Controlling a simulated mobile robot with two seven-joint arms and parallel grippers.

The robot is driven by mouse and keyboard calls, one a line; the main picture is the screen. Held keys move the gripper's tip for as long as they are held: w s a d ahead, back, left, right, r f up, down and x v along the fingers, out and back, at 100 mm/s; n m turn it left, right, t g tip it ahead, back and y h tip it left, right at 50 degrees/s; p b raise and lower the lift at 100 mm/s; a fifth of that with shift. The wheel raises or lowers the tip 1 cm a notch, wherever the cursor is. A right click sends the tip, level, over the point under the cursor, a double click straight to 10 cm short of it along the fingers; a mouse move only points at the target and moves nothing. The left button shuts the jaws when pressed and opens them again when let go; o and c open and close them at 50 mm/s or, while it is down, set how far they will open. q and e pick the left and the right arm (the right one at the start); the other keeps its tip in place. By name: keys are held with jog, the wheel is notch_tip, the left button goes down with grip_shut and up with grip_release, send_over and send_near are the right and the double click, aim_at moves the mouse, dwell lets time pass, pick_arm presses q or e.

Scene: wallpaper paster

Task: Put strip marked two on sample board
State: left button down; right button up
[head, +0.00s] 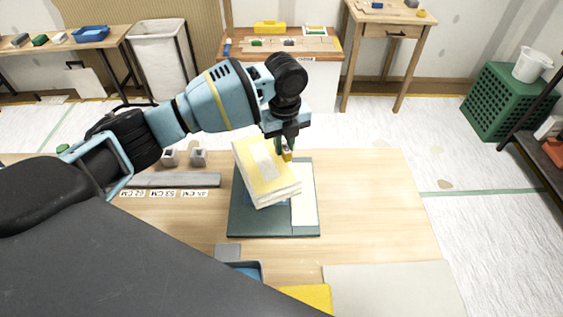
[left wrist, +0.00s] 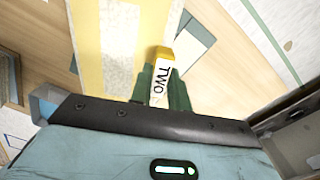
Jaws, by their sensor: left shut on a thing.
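My left gripper (head: 286,146) is shut on the tab (left wrist: 162,82) of a strip, and TWO is readable on that tab in the left wrist view. The strip (head: 263,165) is yellow and cream with a pale middle band. It hangs tilted over the dark green sample board (head: 240,222) and hides much of it. Its sheet also shows in the left wrist view (left wrist: 148,25). A pale panel (head: 305,208) lies along the board's right side. I cannot tell whether the strip touches the board. My right gripper is not in view.
On the wooden table (head: 375,200), a grey bar (head: 185,180) with CM labels lies left of the board, with two small grey blocks (head: 198,157) behind it. A blue tray (head: 247,270), a yellow item (head: 307,296) and a grey mat (head: 390,287) are nearer me. The table's right is clear.

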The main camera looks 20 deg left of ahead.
pick_arm(q)
jog(key=shift+f, duration=2.7)
jog(key=shift+f, duration=0.15)
jog(key=c, duration=1.3)
grip_release()
jog(key=shift+c, duration=0.2)
notch_tip(320, 180, up, 12)
jog(key=shift+r, duration=0.15)
jog(key=shift+s+d, duration=0.1)
